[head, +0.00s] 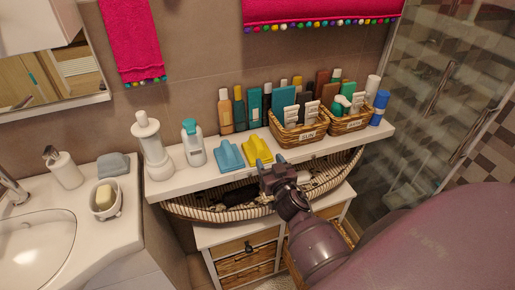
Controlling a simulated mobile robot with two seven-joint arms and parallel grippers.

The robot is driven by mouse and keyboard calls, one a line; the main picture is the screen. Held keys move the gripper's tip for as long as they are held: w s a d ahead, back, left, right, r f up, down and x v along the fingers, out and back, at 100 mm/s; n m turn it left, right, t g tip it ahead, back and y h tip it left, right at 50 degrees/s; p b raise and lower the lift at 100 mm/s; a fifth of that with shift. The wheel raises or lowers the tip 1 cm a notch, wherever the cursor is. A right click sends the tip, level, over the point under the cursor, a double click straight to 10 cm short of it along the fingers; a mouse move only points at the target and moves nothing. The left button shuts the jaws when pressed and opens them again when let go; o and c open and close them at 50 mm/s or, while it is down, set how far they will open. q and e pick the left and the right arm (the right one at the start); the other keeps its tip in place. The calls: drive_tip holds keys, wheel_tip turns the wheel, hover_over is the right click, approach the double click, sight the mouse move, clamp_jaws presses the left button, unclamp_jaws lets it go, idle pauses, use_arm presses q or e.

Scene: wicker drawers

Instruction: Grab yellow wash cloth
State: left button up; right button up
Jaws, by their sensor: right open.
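The yellow wash cloth (257,150) lies folded on the white shelf (185,182), near its front edge. A blue wash cloth (229,157) lies just left of it. My right gripper (271,168) is open, at the shelf's front edge just below and to the right of the yellow cloth. Its fingers look empty and point toward the shelf. I cannot tell whether they touch the cloth. My left gripper is not in view.
Wicker baskets of bottles (302,134) stand right of the cloths. Several bottles line the wall behind. A glass shower is at right.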

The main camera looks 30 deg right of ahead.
sight(261, 148)
drive_tip(key=shift+x, duration=1.95)
drive_tip(key=x, duration=0.4)
drive_tip(key=shift+a+r, duration=0.2)
drive_tip(key=shift+r, duration=0.05)
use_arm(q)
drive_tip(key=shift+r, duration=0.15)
use_arm(e)
drive_tip(key=shift+w+d, duration=0.15)
drive_tip(key=shift+w, duration=0.25)
drive_tip(key=c, duration=0.8)
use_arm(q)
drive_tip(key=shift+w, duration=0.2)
use_arm(e)
drive_tip(key=shift+c, duration=1)
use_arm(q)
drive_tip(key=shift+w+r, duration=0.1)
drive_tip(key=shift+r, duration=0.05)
use_arm(e)
drive_tip(key=shift+r, duration=0.15)
